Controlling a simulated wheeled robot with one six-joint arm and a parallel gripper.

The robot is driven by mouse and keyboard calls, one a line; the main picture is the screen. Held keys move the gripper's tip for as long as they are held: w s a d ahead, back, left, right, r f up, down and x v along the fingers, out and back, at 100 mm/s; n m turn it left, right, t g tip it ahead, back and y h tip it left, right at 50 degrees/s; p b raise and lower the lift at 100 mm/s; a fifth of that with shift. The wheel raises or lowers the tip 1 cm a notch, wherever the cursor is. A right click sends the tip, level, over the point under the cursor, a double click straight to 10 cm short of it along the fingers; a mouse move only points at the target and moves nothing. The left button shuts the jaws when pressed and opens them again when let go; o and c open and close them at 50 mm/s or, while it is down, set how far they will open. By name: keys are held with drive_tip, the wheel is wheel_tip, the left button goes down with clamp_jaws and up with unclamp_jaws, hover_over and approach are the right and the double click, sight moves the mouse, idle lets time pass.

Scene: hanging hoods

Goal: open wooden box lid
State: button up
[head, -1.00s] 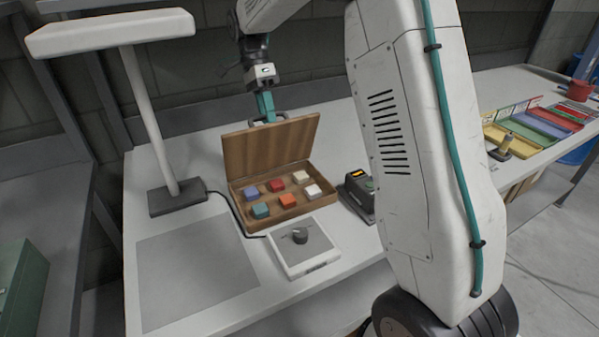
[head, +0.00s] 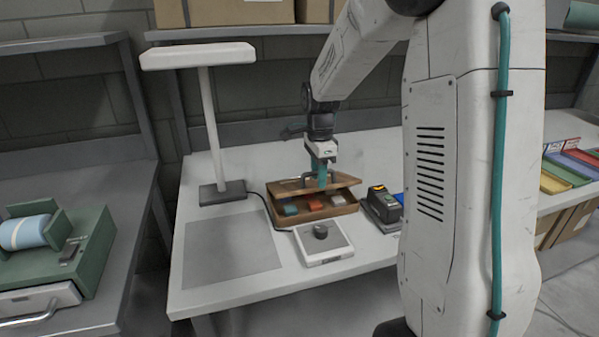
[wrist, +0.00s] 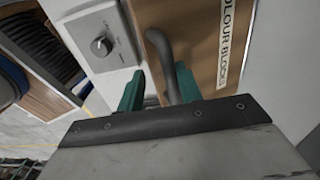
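The wooden box (head: 318,217) stands on the bench, with several coloured blocks showing through the gap under its lid. Its hinged wooden lid (head: 342,180) is tilted over the box, partly open. In the wrist view the lid (wrist: 205,50) carries a white label strip, partly readable as colour blocks. A grey curved handle (wrist: 165,55) on the lid passes between the teal fingers of my gripper (wrist: 158,88). The fingers are apart, with a gap between the left finger and the handle. In the head view my gripper (head: 322,180) is at the lid.
A white unit with a dark knob (head: 323,242) stands in front of the box. A dark device (head: 382,206) stands to its right. A lamp (head: 208,125) and grey mat (head: 232,245) are to the left. Shelves run above the bench.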

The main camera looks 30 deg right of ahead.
drive_tip(key=f, duration=0.1)
drive_tip(key=s+f+t, duration=0.1)
drive_tip(key=f+t, duration=0.1)
drive_tip(key=shift+s+a+f+h, duration=0.15)
drive_tip(key=shift+s+h, duration=0.15)
drive_tip(key=shift+s, duration=0.1)
drive_tip(key=shift+r+t, duration=0.3)
drive_tip(key=shift+t, duration=0.1)
drive_tip(key=s+a+r+n, duration=0.3)
drive_tip(key=s+r, duration=0.1)
drive_tip(key=r, duration=0.5)
drive_tip(key=shift+s+a, duration=0.2)
drive_tip(key=shift+a, duration=0.2)
drive_tip(key=shift+r, duration=0.1)
